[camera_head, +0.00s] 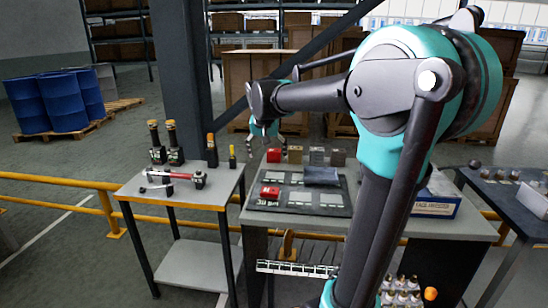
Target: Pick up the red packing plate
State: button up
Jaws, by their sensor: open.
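Two red pieces show on the middle workbench, and I cannot tell for sure which is the packing plate. One red block (273,155) stands at the left end of a row along the bench's back edge. A smaller, flat-looking red piece (270,191) lies on the left part of a dark mat (330,210) with pale outlined fields. My gripper (266,141) is small in the picture, pointing down above and behind the red block. Its fingers are spread and nothing shows between them. My arm hides part of the bench's right side.
A yellow-brown block (295,155), a grey block (317,156) and a brown block (338,158) continue the row. A dark pouch-like piece (322,176) lies on the mat. A left table (215,182) holds tools and bottles. A box (436,204) stands right of my arm.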

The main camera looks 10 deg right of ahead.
aim_at(272, 152)
jog(key=i+l+u, duration=0.15)
jog(key=i+l, duration=0.65)
